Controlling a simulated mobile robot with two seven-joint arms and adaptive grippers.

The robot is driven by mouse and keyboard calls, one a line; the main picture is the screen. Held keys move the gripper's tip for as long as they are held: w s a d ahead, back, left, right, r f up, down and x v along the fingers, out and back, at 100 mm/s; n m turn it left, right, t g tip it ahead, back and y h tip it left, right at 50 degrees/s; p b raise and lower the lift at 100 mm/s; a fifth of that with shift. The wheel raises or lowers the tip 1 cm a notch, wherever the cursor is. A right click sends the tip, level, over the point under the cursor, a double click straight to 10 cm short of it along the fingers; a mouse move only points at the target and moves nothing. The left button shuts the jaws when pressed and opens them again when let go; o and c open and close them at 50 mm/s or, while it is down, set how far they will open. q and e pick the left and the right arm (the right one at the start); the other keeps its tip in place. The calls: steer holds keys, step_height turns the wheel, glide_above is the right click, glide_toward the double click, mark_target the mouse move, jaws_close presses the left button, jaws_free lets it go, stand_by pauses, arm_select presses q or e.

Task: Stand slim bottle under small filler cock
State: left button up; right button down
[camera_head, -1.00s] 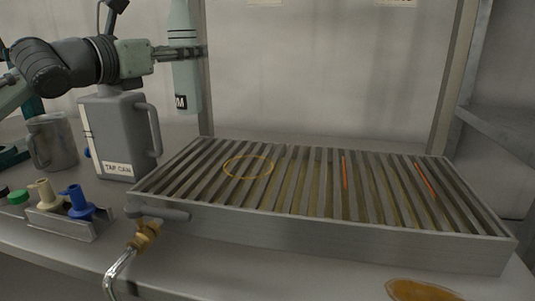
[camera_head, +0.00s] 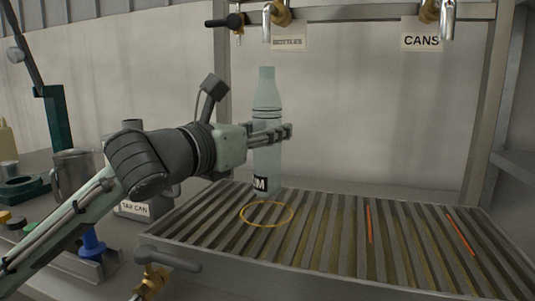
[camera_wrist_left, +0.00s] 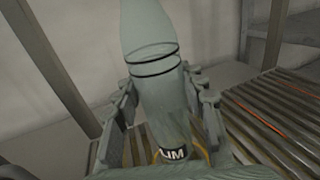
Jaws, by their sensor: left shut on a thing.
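The slim bottle (camera_head: 266,105), pale green with dark bands and a black label ending in "IM", is upright in the head view. My left gripper (camera_head: 270,134) is shut around its middle. In the left wrist view the bottle (camera_wrist_left: 155,90) stands between the fingers, leaning slightly in the picture. Its base is close to the yellow ring (camera_head: 267,213) on the slatted grate; I cannot tell whether it touches. Above, a brass tap (camera_head: 279,13) and a thin spout with a black lever (camera_head: 227,21) show by a blurred sign; the tops are cut off. My right gripper is out of view.
The grate (camera_head: 330,235) is otherwise bare, with two orange marks at right. Another tap (camera_head: 446,14) hangs by a CANS sign (camera_head: 421,41).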

mark_target(259, 156)
arm_select(q)
step_height(259, 156, down, 3)
steer(key=shift+f, duration=0.35)
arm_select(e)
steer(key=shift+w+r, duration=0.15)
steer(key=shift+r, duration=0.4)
arm_select(q)
steer(key=shift+f, duration=0.1)
steer(key=shift+f, duration=0.15)
steer(key=o, duration=1.1)
steer(key=shift+o, duration=0.2)
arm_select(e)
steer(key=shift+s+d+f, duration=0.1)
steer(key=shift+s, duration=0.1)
